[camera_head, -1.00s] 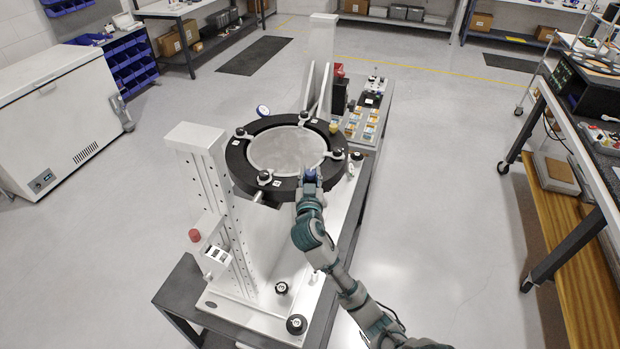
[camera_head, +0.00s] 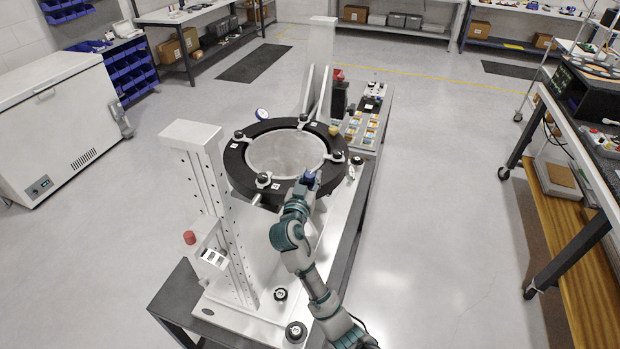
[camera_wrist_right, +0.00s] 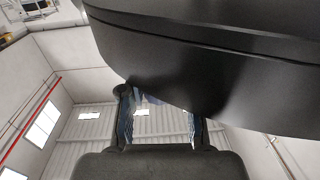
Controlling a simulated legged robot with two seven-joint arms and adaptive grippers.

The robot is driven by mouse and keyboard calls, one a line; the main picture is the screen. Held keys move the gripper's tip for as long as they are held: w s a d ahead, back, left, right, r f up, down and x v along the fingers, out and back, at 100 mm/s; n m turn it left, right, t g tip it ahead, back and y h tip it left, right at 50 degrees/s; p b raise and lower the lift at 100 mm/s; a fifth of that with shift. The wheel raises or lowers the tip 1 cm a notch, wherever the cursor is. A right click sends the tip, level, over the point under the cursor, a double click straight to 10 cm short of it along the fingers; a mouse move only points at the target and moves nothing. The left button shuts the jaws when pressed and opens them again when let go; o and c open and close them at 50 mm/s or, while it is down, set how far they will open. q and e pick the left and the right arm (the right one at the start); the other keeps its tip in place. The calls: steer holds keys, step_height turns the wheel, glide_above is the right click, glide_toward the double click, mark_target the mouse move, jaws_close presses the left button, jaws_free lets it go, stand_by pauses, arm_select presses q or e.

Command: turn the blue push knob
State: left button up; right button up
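The blue push knob (camera_head: 308,177) shows at the near edge of the black ring (camera_head: 238,174) around the round mirror (camera_head: 285,153). My right gripper (camera_head: 303,186) is at the knob and partly covers it; I cannot tell whether it touches. In the right wrist view the two fingers (camera_wrist_right: 160,108) stand apart below the dark ring (camera_wrist_right: 215,65), with the ceiling showing between them. A small bluish patch lies near the left finger, too unclear to name. My left gripper is not in view.
A white upright post (camera_head: 205,190) with a red button (camera_head: 189,237) stands left of the ring. Black knobs (camera_head: 296,331) sit on the pale base plate. A dial gauge (camera_head: 261,113) stands behind the ring. A side bench (camera_head: 575,130) is at right; floor between is free.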

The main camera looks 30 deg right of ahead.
steer(key=o, duration=0.3)
steer(key=shift+o, duration=0.2)
steer(key=shift+a, duration=0.15)
steer(key=v, duration=1.2)
steer(key=shift+w, duration=0.1)
